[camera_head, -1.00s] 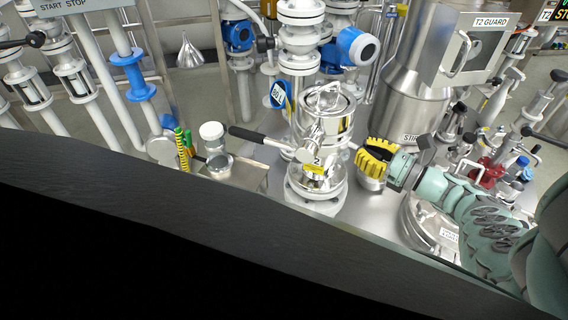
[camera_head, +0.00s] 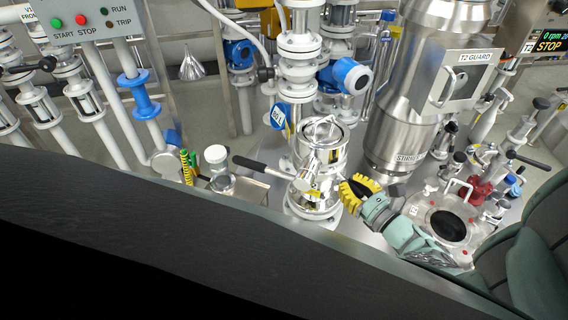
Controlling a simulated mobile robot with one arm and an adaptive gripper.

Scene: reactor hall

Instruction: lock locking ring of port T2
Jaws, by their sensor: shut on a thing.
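The polished steel port (camera_head: 316,140) stands upright at the middle, with a canister with a wire handle on top and a black lever (camera_head: 250,164) sticking out left. Its locking ring (camera_head: 312,200) sits low, around the base above a white flange. My gripper (camera_head: 352,194), with yellow ribbed finger pads, reaches in from the right at ring height. It is shut against the right side of the ring, where the gripped part is hidden by the pads. I cannot tell the ring's turn angle from here.
A round hatch (camera_head: 447,226) with a dark centre lies right of my gripper. The stirrer column (camera_head: 408,110) and T2 guard box (camera_head: 460,82) stand behind.

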